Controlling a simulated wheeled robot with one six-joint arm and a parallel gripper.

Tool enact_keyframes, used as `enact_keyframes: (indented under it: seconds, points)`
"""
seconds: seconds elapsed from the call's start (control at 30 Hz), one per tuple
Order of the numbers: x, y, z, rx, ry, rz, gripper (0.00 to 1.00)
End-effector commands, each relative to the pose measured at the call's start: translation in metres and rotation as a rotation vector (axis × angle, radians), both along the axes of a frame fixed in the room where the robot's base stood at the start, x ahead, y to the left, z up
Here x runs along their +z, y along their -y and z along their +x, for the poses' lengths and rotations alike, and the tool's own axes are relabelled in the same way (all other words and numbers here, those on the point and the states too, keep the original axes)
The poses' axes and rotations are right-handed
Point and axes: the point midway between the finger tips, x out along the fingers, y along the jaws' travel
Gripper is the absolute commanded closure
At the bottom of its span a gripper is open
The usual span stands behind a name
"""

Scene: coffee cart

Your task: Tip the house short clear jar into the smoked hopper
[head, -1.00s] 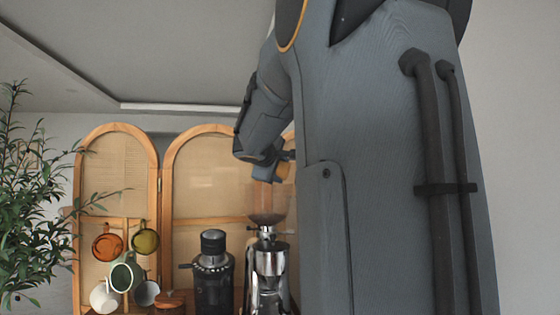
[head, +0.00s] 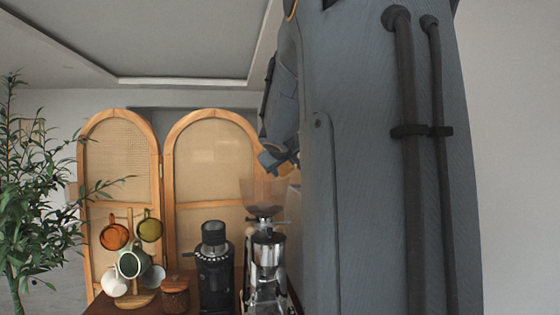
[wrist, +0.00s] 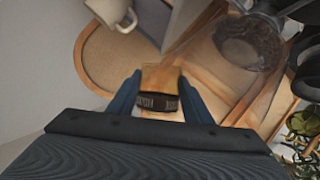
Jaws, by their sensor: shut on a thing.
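The jar (wrist: 158,104) shows in the wrist view between the two blue fingers of my gripper (wrist: 160,98), which is shut on it. It has a dark label band with pale lettering; I cannot tell how full it is. In the head view the smoked hopper (head: 264,195) is a translucent brownish funnel on top of a silver grinder (head: 268,252). My gripper (head: 279,163) is above and slightly right of the hopper's rim there, partly hidden by my arm. I cannot make out the jar in that view.
A dark grinder (head: 214,265) stands left of the silver one. Further left are a lidded jar (head: 175,294) and a wooden mug stand (head: 141,298) with several mugs. Arched cane screens (head: 212,150) stand behind. A leafy plant (head: 30,190) is at the far left. My arm hides the right side.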

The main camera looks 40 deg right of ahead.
Motion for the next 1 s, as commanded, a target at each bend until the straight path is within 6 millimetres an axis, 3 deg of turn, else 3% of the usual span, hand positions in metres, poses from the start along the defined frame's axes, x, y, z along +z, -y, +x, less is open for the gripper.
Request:
enact_keyframes:
  seconds: [1.0]
  points:
    - [0.009, 0.018, -0.015, 0.001, 0.287, 0.367, 0.83]
